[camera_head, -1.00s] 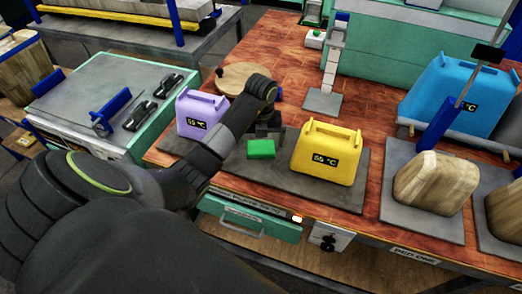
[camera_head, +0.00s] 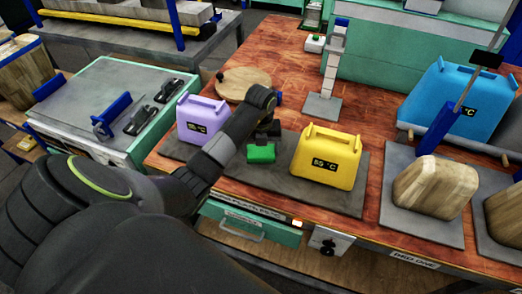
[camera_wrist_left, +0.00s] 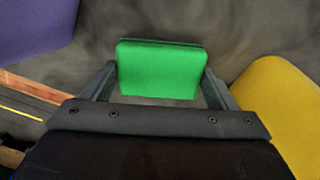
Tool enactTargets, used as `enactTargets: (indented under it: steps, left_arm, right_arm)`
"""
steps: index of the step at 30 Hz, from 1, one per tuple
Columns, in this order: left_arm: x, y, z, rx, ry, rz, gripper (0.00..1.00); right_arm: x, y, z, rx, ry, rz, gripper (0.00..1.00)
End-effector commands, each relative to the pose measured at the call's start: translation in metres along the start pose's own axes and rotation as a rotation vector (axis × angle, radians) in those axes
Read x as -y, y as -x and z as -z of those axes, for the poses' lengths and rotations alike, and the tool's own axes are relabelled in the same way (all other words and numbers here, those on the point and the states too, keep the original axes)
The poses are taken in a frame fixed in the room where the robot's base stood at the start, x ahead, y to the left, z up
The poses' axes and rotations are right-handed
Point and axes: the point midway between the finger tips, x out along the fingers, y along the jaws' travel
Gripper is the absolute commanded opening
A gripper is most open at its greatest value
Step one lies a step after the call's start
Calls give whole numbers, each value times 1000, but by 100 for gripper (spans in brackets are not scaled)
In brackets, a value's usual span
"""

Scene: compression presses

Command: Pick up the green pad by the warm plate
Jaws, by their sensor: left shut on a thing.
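The green pad (camera_head: 261,153) is between the purple container and the yellow container, over the dark grey plate (camera_head: 290,185). My left gripper (camera_head: 262,138) is shut on the green pad. In the left wrist view the green pad (camera_wrist_left: 161,68) sits between the two fingers of the left gripper (camera_wrist_left: 160,85), one on each side of it. I cannot tell whether the pad still touches the plate. My right gripper is not in view.
A purple container (camera_head: 201,118) marked 55 °C stands left of the pad. A yellow container (camera_head: 327,157) marked 55 °C stands close on its right. A round wooden board (camera_head: 244,82) and a grey stand (camera_head: 324,105) are behind. Wooden blocks (camera_head: 436,187) stand at right.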

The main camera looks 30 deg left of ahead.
Motion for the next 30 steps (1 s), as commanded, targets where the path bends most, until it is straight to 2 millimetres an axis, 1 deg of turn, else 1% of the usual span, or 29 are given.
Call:
enactTargets:
  steps: [2,5,6,8,9,15,21,30]
  left_arm:
    - [0,7,-1,4,-1,2,56]
    - [0,23,-1,7,-2,2,56]
    - [0,36,-2,6,-1,2,56]
    - [0,53,-2,7,-1,2,56]
    - [0,61,-1,3,-1,0,56]
    - [0,84,0,1,0,0,56]
    - [0,96,0,1,0,0,56]
    - [0,98,0,1,0,0,56]
  right_arm:
    - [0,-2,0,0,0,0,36]
    - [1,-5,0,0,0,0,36]
    - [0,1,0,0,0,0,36]
    - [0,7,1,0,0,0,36]
    - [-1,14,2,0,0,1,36]
    - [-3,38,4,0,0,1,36]
    - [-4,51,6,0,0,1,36]
    - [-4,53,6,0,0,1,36]
